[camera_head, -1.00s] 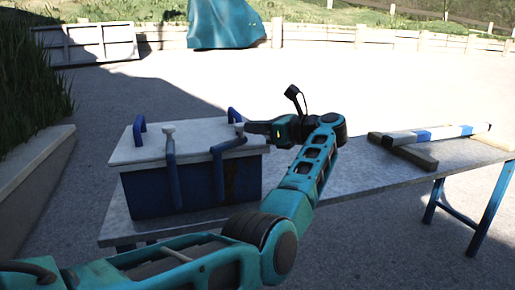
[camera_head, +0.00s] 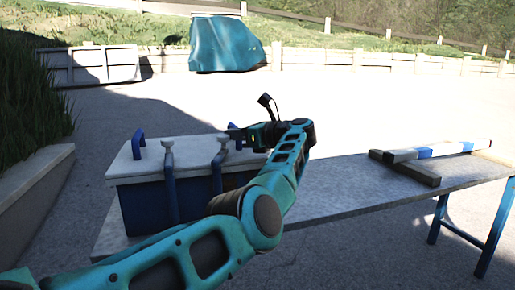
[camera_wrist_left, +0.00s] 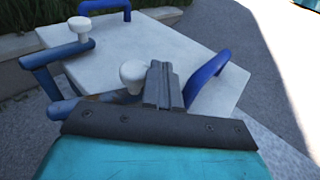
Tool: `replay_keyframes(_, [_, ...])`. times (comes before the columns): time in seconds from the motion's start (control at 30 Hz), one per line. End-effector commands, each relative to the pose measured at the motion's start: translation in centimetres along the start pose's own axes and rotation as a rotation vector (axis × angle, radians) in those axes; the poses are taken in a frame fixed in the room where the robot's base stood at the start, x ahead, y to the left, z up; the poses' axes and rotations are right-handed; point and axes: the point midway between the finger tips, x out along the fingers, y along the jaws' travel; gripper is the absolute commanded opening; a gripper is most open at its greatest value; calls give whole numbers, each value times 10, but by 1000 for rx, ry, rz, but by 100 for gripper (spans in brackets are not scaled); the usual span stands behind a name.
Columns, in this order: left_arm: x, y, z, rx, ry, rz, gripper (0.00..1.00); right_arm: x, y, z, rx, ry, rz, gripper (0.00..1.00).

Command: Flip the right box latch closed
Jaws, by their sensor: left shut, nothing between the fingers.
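The blue box (camera_head: 147,207) with a white lid (camera_head: 190,152) stands on the table's left end. The right latch (camera_head: 217,172) is a blue bent bar at the box front; its upper part reaches over the lid edge to a white knob (camera_head: 223,138). The left latch (camera_head: 169,185) has a similar knob. My left gripper (camera_head: 232,133) is shut and empty at the right latch's knob. In the left wrist view its fingers (camera_wrist_left: 163,84) are just right of that knob (camera_wrist_left: 133,76); I cannot tell whether they touch. My right gripper is out of view.
Two blue lid handles stand up, one at the left (camera_head: 138,143) and one (camera_wrist_left: 208,78) close to the right of my fingers. The table's middle (camera_head: 335,185) is clear.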

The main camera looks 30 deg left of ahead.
Motion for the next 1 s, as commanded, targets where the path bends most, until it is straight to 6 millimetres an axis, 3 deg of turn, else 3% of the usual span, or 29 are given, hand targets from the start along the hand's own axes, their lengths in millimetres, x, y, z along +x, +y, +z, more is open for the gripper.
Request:
replay_keyframes(0.33, [19, 5, 2, 0, 1, 1, 0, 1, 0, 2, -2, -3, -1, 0])
replay_keyframes(1.0, [23, 7, 3, 1, 0, 0, 0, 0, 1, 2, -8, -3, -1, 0])
